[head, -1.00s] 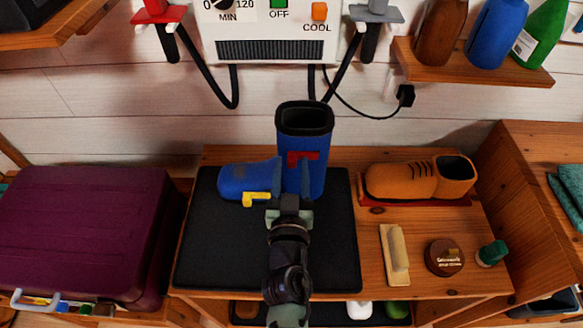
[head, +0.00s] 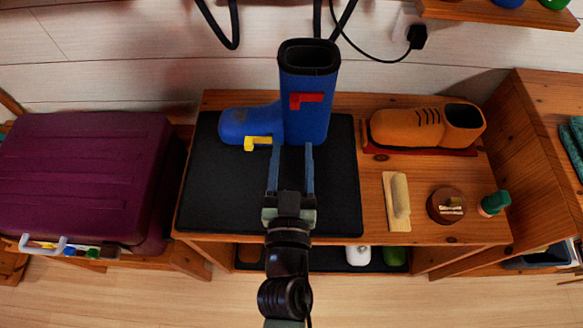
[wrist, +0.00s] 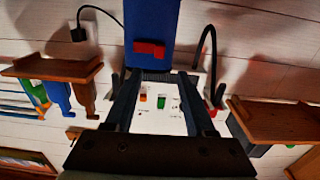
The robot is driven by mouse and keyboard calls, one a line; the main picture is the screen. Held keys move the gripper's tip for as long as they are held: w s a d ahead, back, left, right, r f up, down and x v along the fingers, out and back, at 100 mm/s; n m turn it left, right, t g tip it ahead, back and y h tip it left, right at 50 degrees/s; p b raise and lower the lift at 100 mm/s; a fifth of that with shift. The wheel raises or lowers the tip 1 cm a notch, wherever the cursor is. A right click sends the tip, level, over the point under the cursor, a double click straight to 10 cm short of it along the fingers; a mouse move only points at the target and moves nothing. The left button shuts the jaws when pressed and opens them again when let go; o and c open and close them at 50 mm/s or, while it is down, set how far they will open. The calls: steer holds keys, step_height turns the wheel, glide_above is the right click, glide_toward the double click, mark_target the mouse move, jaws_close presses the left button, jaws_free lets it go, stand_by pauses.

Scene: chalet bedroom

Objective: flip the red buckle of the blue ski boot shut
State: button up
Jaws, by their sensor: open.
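The blue ski boot (head: 307,112) stands upright on the black mat (head: 215,205), its toe pointing left. Its red buckle (head: 307,100) is on the upper shaft, a short bar with a bent left end. A yellow buckle (head: 257,143) is lower, near the foot. My gripper (head: 291,147) is open and empty. Its two fingers point at the boot's lower shaft, below the red buckle in the picture; I cannot tell whether they touch the boot. The wrist view shows the boot shaft (wrist: 151,20) and red buckle (wrist: 149,49) beyond the open fingers (wrist: 158,77).
A brown shoe (head: 425,127) on a red base, a wooden-handled brush (head: 397,200), a round tin (head: 446,205) and a green-capped jar (head: 494,202) are on the bench right of the mat. A purple suitcase (head: 90,180) is at left. The mat's front is clear.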

steer(key=shift+s, duration=1.45)
steer(key=w+d+r+m+t+h, duration=0.15)
steer(key=w+r, duration=0.25)
steer(key=r, duration=1)
steer(key=w+d+r+m+t+h, duration=0.1)
steer(key=w+d+r+t, duration=0.15)
steer(key=r, duration=1.15)
steer(key=s+a+r+n+t+y+p, duration=0.1)
steer(key=r+p, duration=0.3)
steer(key=r, duration=0.8)
steer(key=s+a+r+t+y+p, duration=0.1)
steer(key=s+r+p, duration=0.3)
steer(key=r, duration=0.8)
steer(key=s+a+r+n+t+y+p, duration=0.1)
steer(key=s+r+t+p, duration=0.2)
steer(key=r, duration=0.9)
steer(key=shift+a+r+n+p, duration=0.15)
steer(key=shift+r+n+p, duration=0.15)
steer(key=shift+p, duration=0.9)
steer(key=shift+s+r+p, duration=0.1)
steer(key=shift+r+p, duration=0.15)
steer(key=shift+p, duration=0.05)
steer(key=shift+c, duration=0.4)
steer(key=shift+f, duration=0.1)
